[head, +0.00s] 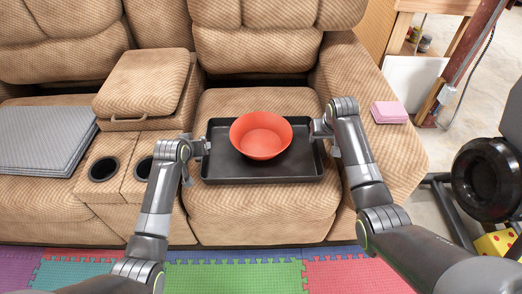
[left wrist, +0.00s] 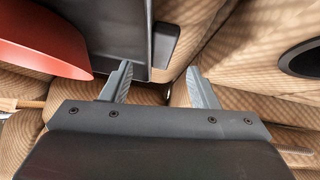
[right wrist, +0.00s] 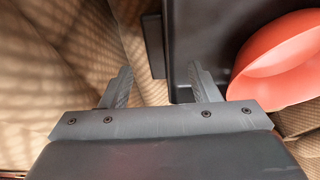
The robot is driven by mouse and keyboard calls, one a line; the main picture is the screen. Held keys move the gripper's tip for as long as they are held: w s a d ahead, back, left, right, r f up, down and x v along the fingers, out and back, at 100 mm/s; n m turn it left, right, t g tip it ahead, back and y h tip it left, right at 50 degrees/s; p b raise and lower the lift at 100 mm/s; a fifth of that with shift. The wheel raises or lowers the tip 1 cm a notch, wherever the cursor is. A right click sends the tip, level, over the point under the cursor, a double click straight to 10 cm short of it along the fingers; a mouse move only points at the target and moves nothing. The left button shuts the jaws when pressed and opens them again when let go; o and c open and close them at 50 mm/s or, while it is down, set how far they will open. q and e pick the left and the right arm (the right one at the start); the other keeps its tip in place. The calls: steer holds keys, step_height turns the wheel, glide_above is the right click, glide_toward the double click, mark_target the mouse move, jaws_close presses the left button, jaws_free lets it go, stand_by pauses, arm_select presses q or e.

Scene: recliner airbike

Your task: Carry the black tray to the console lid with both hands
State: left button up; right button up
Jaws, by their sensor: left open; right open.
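The black tray (head: 225,168) lies on the tan recliner seat with an orange bowl (head: 262,140) in it. My left gripper (head: 198,160) is open at the tray's left end. In the left wrist view, the tray's side handle (left wrist: 165,45) lies ahead of the gap between its fingers (left wrist: 160,82). My right gripper (head: 325,137) is open at the right end. In the right wrist view, the other handle (right wrist: 153,45) lies ahead of its fingers (right wrist: 161,86). Neither gripper holds anything. The console lid (head: 145,80) is a tan padded block, shut and clear, left of the tray.
Two cup holders (head: 103,169) sit in the console in front of the lid. A grey folded cloth (head: 40,138) lies on the left seat. A pink stack (head: 389,112) rests on the right armrest. Coloured foam mats (head: 235,277) cover the floor in front.

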mark_target(320, 144)
arm_select(q)
steer(key=shift+x, duration=2.75)
arm_select(e)
steer(key=shift+x, duration=2.75)
arm_select(q)
jaws_close()
arm_select(e)
jaws_close()
